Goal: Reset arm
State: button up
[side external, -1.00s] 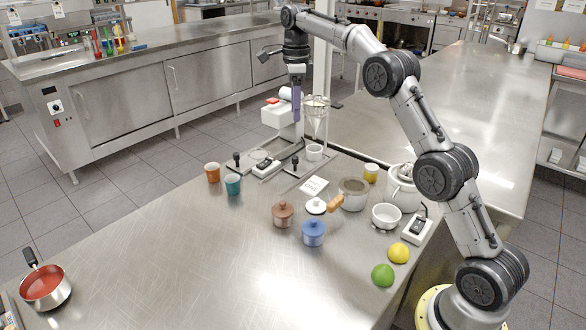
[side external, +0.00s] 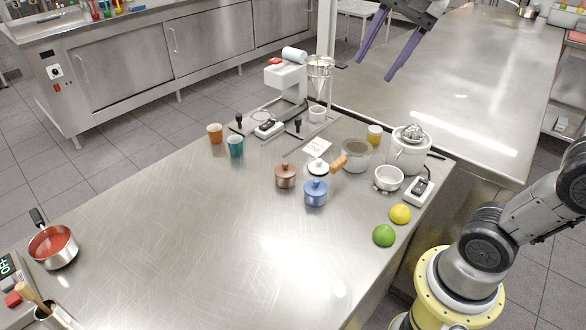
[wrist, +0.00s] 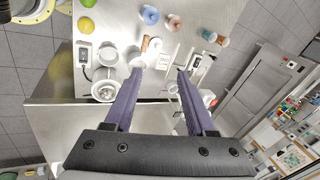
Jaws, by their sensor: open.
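My gripper (side external: 390,50) is at the top of the side view, high above the steel counters. Its two purple fingers are spread apart with nothing between them. In the wrist view, my gripper (wrist: 152,85) also shows open and empty, with the worktop far below. The upper part of my arm is outside the side view. Nothing touches the fingers.
The steel worktop (side external: 190,230) holds a blue lidded jar (side external: 315,193), a brown jar (side external: 286,176), a lime (side external: 383,236), a lemon (side external: 400,214), a white pot (side external: 409,152), a coffee stand (side external: 287,82) and a red-filled saucepan (side external: 53,245). The worktop's left middle is clear.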

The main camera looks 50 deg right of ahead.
jog(key=s+f+n, duration=0.5)
jog(key=f+n, duration=0.2)
jog(key=s+a+f+n+t, duration=0.1)
jog(key=s+f+n, duration=0.3)
jog(key=f+n, duration=0.4)
jog(key=shift+s+a, duration=0.2)
jog(key=shift+s, duration=0.15)
